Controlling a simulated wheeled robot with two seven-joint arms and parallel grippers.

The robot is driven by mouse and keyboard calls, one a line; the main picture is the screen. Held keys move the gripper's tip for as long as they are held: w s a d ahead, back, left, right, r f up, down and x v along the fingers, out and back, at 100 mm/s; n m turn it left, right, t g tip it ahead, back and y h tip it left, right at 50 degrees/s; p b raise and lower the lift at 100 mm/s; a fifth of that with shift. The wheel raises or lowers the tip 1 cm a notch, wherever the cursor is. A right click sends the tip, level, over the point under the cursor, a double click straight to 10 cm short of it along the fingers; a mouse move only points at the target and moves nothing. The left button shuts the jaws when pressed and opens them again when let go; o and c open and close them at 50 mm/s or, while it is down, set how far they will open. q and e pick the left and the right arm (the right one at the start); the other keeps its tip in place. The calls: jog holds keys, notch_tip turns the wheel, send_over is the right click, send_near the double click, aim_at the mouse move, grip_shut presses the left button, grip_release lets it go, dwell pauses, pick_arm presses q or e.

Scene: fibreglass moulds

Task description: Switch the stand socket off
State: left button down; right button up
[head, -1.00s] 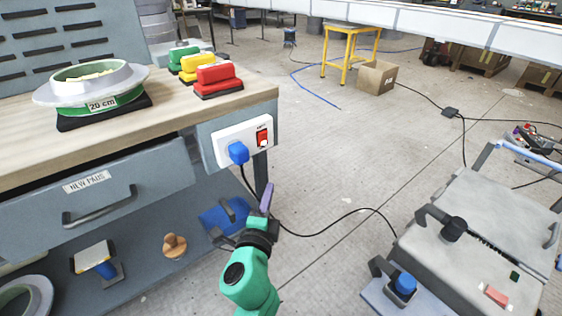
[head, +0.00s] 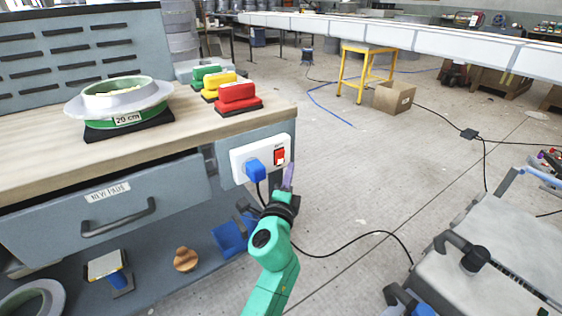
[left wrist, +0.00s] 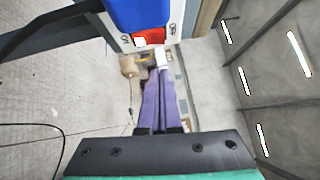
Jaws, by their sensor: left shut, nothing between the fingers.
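The stand socket is a white plate (head: 240,156) on the end of the workbench, with a blue plug (head: 256,171) in its left part and a red switch (head: 280,157) at its right. In the left wrist view the blue plug (left wrist: 140,13) and the red switch (left wrist: 150,37) show at the top. My left gripper (head: 289,172) is shut and empty, its purple fingers pointing up just below and right of the switch. The fingers (left wrist: 161,75) lie together in the wrist view. I cannot tell whether they touch the plate. My right gripper is out of view.
A black cable (head: 345,240) runs from the bench across the floor. Red, yellow and green blocks (head: 238,96) stand on the bench top above the socket. A grey mould (head: 500,245) with clamps is at the right.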

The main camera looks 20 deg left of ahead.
aim_at(283, 154)
pick_arm(q)
jog(key=shift+w+a+r+p, duration=0.15)
jog(key=shift+w+a+p, duration=0.1)
jog(key=shift+w+a, duration=0.5)
jog(key=shift+w+a+r+p, duration=0.1)
jog(key=shift+w+a+p, duration=0.15)
jog(key=shift+w+a, duration=0.45)
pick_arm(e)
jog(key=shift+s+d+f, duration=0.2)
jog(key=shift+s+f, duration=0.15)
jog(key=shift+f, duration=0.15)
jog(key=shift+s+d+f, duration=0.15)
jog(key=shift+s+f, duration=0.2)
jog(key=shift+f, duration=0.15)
pick_arm(q)
jog(key=shift+s+a, duration=0.1)
jog(key=shift+a+r, duration=0.1)
jog(key=shift+r, duration=0.05)
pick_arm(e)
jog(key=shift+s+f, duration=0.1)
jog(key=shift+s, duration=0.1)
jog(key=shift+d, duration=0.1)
